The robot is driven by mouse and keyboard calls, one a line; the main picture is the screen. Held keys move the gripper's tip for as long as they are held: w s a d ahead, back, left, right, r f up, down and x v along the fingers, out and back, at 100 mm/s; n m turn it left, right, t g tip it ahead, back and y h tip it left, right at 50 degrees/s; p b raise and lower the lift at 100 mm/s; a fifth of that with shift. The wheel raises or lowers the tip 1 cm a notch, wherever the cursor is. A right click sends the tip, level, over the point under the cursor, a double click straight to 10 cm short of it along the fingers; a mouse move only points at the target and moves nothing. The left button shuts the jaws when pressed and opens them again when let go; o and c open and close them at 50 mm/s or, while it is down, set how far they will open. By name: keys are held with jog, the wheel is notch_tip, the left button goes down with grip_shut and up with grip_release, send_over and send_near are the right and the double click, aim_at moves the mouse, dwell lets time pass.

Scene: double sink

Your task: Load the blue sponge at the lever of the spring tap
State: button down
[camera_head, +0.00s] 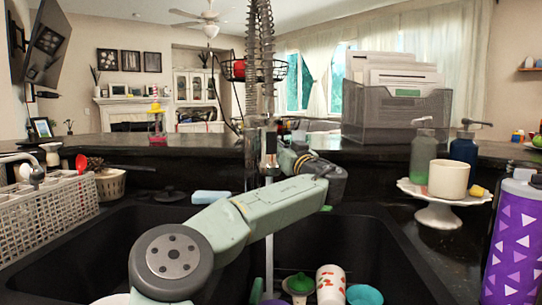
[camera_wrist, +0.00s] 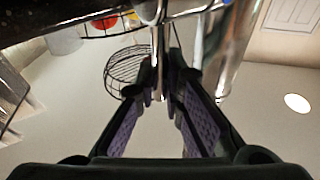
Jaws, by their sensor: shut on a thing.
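The light blue sponge (camera_head: 210,197) lies flat on the dark ledge behind the sinks, left of my arm and apart from it. The spring tap (camera_head: 268,150) stands behind the sinks at the middle, its coil rising out of the picture. In the wrist view my gripper (camera_wrist: 165,88) has its two purple-padded fingers closed together at the tips on a thin metal rod (camera_wrist: 158,50), apparently the tap's lever. The exact contact is dark and hard to see. In the head view my own arm hides the fingers and the tap's lower part.
A dish rack (camera_head: 45,215) stands at the left. A white cake stand (camera_head: 440,212) holds a cream cup (camera_head: 449,178), with pump bottles behind it. A purple bottle (camera_head: 515,240) stands at the right edge. Cups, including a patterned one (camera_head: 330,285), stand in the right basin.

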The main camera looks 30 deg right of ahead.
jog(key=shift+f, duration=0.15)
jog(key=c, duration=1.7)
grip_release()
jog(key=shift+s, duration=0.1)
jog(key=v, duration=1.2)
